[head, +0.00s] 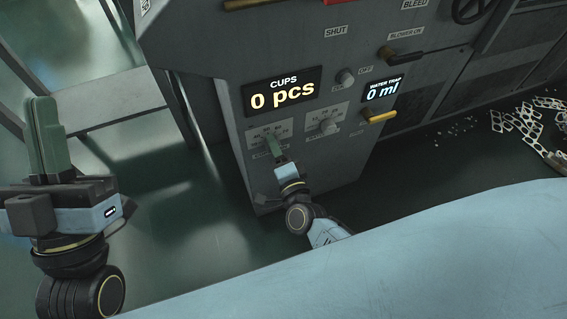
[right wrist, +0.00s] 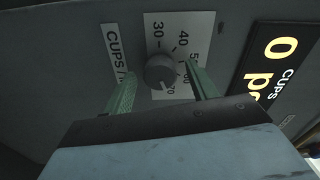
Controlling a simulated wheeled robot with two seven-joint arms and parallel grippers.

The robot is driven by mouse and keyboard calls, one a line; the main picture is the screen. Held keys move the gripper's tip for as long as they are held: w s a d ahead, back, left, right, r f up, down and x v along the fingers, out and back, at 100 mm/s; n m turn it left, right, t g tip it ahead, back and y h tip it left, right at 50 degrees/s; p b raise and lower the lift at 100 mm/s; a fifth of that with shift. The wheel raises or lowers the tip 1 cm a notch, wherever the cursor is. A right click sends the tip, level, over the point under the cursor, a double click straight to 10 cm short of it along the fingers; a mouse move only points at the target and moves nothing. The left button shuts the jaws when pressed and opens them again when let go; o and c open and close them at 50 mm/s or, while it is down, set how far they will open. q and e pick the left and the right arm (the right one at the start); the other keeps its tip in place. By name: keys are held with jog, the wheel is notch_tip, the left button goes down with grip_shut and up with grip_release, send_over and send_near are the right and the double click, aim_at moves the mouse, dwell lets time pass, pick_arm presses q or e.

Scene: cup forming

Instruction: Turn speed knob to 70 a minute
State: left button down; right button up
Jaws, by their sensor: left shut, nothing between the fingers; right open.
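The speed knob (right wrist: 160,72) is a round grey knob on a white scale plate (right wrist: 203,25) marked from 30 to 70, beside a CUPS label (right wrist: 115,48). Its pale pointer mark is towards the bottom of the picture, near the 70 end; the exact reading is unclear. My right gripper (right wrist: 160,66) is open, with one green finger on each side of the knob and gaps visible. In the head view my right gripper (head: 273,146) is at the dial plate (head: 258,131) and hides the knob. My left gripper (head: 41,102) is shut, empty and upright at far left.
The CUPS display (head: 281,95) above the dial reads 0 pcs. To the right are a second knob (head: 328,126), an on/off knob (head: 346,77), a water trap display (head: 382,91) and a yellow handle (head: 380,116). White scraps (head: 515,120) lie on the floor at right.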

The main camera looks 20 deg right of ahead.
pick_arm(q)
jog(key=w+f+g+y+p, duration=0.2)
jog(key=w+f+g+p, duration=0.1)
jog(key=f+g, duration=0.4)
jog(key=shift+w+f+p, duration=0.35)
jog(key=shift+w, duration=0.05)
pick_arm(e)
jog(key=s, duration=1.3)
jog(key=shift+d, duration=0.2)
